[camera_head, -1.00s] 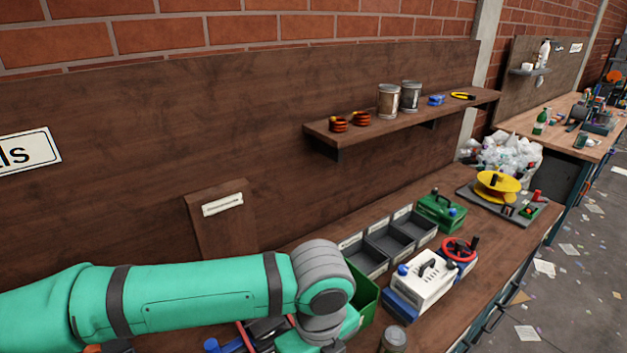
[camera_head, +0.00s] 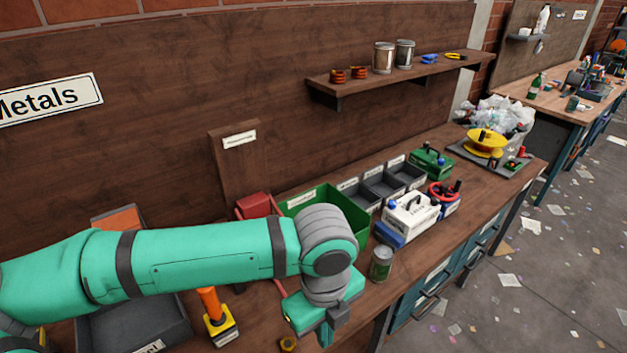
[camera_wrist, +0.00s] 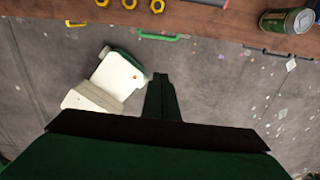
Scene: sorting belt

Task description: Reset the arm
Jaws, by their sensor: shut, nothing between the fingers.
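My green arm reaches in from the left in the head view and bends down near the bench's front edge. My gripper (camera_head: 325,335) points down at its end, and its tips are partly cut off or hard to make out there. In the wrist view my gripper (camera_wrist: 160,78) shows with its dark fingers together and nothing between them. It hangs over the grey floor, just off the front edge of the workbench (camera_wrist: 225,18).
A can (camera_head: 381,264) stands near the bench edge close to my gripper. A green bin (camera_head: 345,208), grey bins (camera_head: 385,190) and a white device (camera_head: 410,215) stand behind. An orange-handled tool (camera_head: 215,318) and grey tray (camera_head: 135,325) lie left. Open floor lies in front.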

